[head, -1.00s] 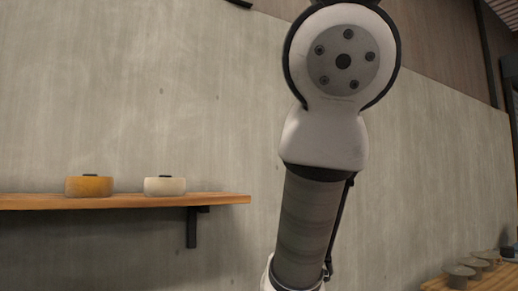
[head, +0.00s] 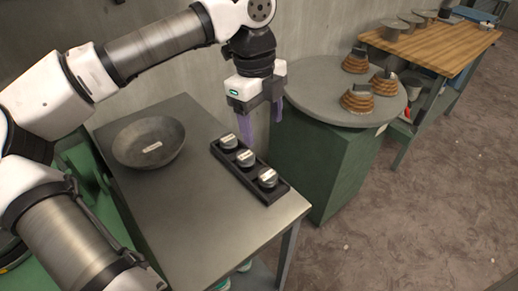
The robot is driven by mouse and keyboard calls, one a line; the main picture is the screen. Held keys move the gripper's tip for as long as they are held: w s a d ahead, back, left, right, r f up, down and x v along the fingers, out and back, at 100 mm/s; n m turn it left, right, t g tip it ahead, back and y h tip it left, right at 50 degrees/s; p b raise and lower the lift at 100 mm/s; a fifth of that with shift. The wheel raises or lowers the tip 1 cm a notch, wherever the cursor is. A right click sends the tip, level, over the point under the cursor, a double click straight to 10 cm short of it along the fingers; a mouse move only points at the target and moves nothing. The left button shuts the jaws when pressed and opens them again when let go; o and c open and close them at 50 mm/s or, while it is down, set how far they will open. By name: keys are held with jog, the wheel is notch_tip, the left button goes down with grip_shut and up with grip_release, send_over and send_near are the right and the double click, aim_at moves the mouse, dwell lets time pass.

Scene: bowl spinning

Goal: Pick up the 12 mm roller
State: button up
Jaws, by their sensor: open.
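Three grey rollers with pale labels sit in a row in a black tray (head: 283,193) on the metal table: a far one (head: 228,142), a middle one (head: 245,158) and a near one (head: 268,177). The labels are too small to read, so I cannot tell which is the 12 mm roller. My gripper (head: 262,122) points down with its purple fingers spread apart and nothing between them. It appears above or behind the tray's right side; its exact height is unclear. One finger overlaps the tray's far edge in the picture.
A grey metal bowl (head: 149,143) with a label stands left of the tray on the table (head: 205,222). A round table (head: 330,104) with brown coiled pieces stands right, with a wooden bench (head: 447,52) beyond. The metal table's front is clear.

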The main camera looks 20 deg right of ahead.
jog(key=p, duration=0.1)
send_over(268, 175)
jog(key=a, duration=0.1)
jog(key=f, duration=0.8)
jog(key=shift+w, duration=0.3)
jog(key=shift+s+d+f+p, duration=0.15)
jog(key=shift+f+p, duration=0.25)
jog(key=shift+f, duration=0.6)
jog(key=shift+d+f+p, duration=0.15)
jog(key=shift+f+p, duration=0.25)
jog(key=shift+f, duration=0.55)
jog(key=shift+s+d+f+p, duration=0.15)
jog(key=shift+f+p, duration=0.25)
jog(key=shift+f, duration=0.6)
jog(key=shift+c, duration=0.5)
jog(key=shift+w, duration=0.1)
jog(key=c, duration=1.3)
